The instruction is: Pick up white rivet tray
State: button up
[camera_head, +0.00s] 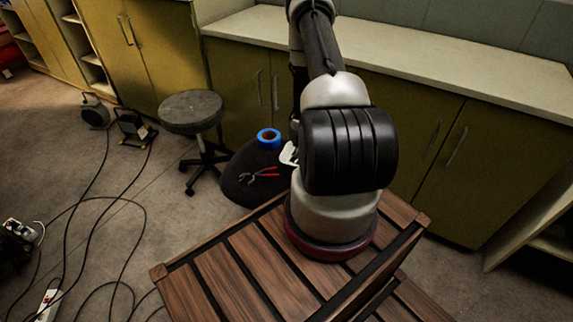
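A small white object (288,154) shows at the right edge of the low round black stool (238,186), beside my arm. It may be the white rivet tray, but my arm hides most of it, so I cannot tell its full shape or what it holds. My arm rises in the middle of the view and reaches away toward the cabinets. My gripper cannot be made out behind the arm links, so its distance from the white object does not show.
A blue tape roll (268,138) and red-handled pliers (262,174) lie on the black stool. A taller grey stool (191,112) stands left of it. Yellow cabinets (385,120) with a pale countertop (450,65) line the back. Black cables (100,215) cross the floor at left.

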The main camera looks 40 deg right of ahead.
aim_at(293, 165)
jog(key=shift+x, duration=3.95)
jog(key=shift+s+a+f, duration=0.15)
grip_shut()
